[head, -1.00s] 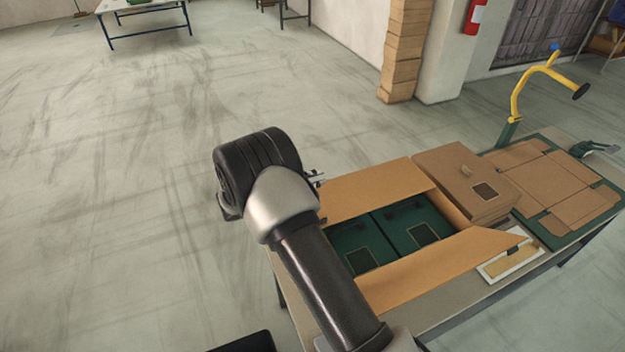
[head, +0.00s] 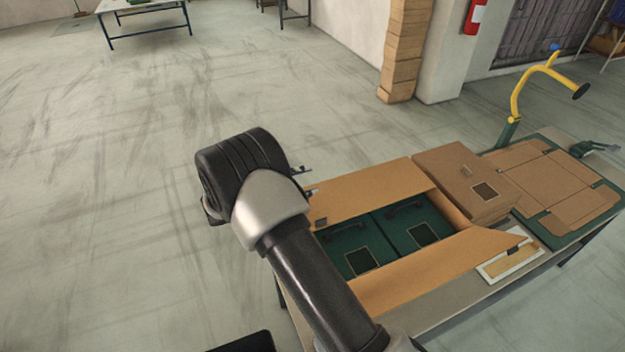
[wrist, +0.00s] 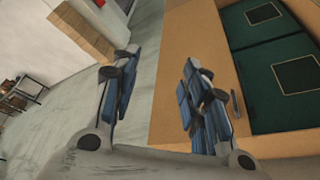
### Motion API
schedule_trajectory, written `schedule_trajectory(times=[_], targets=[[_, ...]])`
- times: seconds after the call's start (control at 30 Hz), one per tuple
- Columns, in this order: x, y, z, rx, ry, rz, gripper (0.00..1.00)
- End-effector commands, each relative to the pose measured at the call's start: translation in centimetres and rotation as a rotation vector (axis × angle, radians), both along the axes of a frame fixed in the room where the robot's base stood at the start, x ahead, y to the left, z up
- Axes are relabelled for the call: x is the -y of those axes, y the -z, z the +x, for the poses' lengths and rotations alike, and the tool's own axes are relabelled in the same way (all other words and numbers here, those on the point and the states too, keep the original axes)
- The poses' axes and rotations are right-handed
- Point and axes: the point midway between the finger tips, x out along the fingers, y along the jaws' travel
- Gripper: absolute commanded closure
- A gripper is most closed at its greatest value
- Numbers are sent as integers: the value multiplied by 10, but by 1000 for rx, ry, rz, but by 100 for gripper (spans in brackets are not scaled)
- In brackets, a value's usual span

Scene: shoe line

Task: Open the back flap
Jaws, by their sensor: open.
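An open carton (head: 440,274) stands on the table with two dark green shoe boxes (head: 357,247) inside. Its back flap (head: 385,188) is the long tan panel on the far side. It leans outward, clear of the opening, and the boxes show. My gripper (head: 302,170) is mostly hidden behind my wrist, near the flap's left end. In the wrist view, my gripper (wrist: 160,63) is open, with nothing between its fingers. The back flap (wrist: 185,30) lies behind the right finger, and the left finger is over the floor. Whether the right finger touches the flap is unclear.
A brown box (head: 465,180) stands at the carton's right end. Beyond it are a flat carton blank (head: 550,185) on a green board and a yellow-armed fixture (head: 520,95). A small framed tray (head: 510,264) lies in front.

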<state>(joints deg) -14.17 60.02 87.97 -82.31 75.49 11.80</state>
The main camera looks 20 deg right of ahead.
Motion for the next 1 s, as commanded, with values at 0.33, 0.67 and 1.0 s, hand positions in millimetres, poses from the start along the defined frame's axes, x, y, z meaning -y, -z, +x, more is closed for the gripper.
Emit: schedule_trajectory(times=[0.33, 0.67, 1.0], targets=[[-64, -19, -17, 0, -1, 0, 58], [-77, -23, -22, 0, 1, 0, 58], [-74, -22, -24, -3, 13, 7, 72]])
